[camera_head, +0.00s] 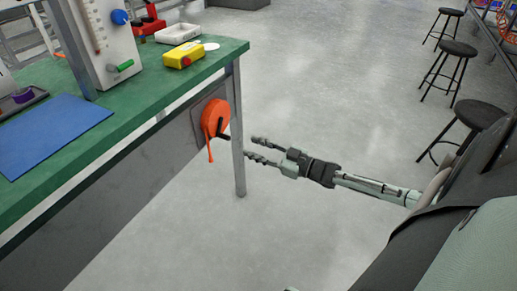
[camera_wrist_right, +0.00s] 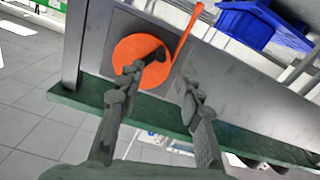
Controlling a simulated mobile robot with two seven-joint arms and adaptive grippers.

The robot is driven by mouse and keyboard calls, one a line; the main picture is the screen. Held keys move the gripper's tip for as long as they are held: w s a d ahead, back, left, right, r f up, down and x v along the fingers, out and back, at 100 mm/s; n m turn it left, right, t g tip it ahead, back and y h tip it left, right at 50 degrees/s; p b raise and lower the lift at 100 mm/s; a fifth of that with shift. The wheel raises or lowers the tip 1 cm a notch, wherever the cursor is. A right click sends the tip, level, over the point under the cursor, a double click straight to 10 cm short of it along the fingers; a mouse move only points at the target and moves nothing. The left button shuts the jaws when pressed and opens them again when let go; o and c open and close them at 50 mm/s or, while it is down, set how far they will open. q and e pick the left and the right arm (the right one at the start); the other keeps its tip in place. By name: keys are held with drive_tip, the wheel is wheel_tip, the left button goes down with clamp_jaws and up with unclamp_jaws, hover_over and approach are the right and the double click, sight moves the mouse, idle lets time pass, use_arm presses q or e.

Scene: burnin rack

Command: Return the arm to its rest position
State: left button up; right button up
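My right gripper (camera_head: 252,149) reaches in from the right in the camera_head view, with its two fingers spread and nothing between them. Its fingers also show in the camera_wrist_right view (camera_wrist_right: 160,82), open. An orange reel (camera_head: 215,117) with a black crank is mounted on the side of the green bench, just left of the fingertips. In the camera_wrist_right view the reel (camera_wrist_right: 135,50) lies behind the left finger, which overlaps the crank in the picture. The head view shows a gap between fingertips and crank. My left gripper is not in view.
The green bench (camera_head: 140,110) has a metal leg (camera_head: 238,150) near my right fingertips. On it are a yellow box (camera_head: 183,54), a white tray (camera_head: 178,33) and a blue mat (camera_head: 50,133). Black stools (camera_head: 480,113) stand at the right. The floor between is clear.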

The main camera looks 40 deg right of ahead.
drive_tip(key=shift+s+d, duration=0.2)
drive_tip(key=shift+s, duration=0.3)
